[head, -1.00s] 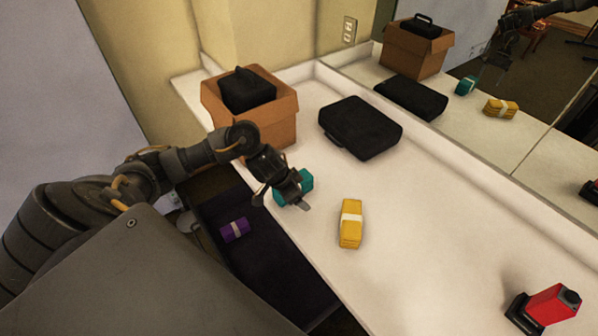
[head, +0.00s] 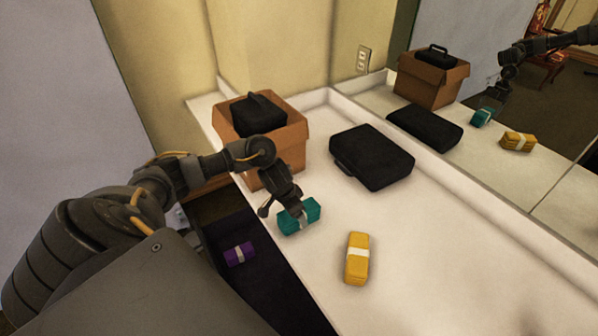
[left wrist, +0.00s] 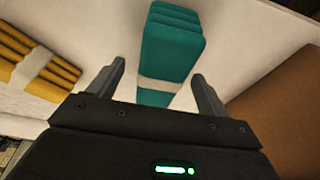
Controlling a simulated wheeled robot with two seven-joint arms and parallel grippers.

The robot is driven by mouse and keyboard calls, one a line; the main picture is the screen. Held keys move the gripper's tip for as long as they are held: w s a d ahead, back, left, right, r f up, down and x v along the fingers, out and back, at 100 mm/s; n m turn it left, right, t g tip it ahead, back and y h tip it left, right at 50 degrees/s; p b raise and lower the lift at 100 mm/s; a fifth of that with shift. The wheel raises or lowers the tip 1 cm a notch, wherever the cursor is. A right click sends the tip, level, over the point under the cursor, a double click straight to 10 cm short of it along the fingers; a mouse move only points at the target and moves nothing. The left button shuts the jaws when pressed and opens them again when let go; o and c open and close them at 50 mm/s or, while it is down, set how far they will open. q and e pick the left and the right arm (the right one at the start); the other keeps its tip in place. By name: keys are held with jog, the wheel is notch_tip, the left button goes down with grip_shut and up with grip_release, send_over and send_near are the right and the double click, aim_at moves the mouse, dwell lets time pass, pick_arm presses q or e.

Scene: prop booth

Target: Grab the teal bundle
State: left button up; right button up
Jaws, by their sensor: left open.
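The teal bundle (head: 300,217) lies on the white counter near its front edge, with a pale band around its middle. My left gripper (head: 284,214) is at the bundle, its fingers partly hiding it in the head view. In the left wrist view the teal bundle (left wrist: 171,50) lies ahead, its near end between the two spread fingers of my left gripper (left wrist: 160,85). Gaps show on both sides, so it is not clasped. My right gripper is not in view.
A yellow bundle (head: 357,259) lies to the right on the counter (head: 450,260). A black case (head: 372,156) and a cardboard box (head: 293,143) holding another black case (head: 258,112) stand behind. A purple bundle (head: 239,253) lies lower, in a dark drawer-like space. A mirror lines the back.

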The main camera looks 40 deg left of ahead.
pick_arm(q)
jog(key=x, duration=0.2)
jog(key=w+x, duration=0.1)
jog(key=x, duration=0.2)
jog(key=shift+r, duration=0.1)
jog(key=c, duration=1.2)
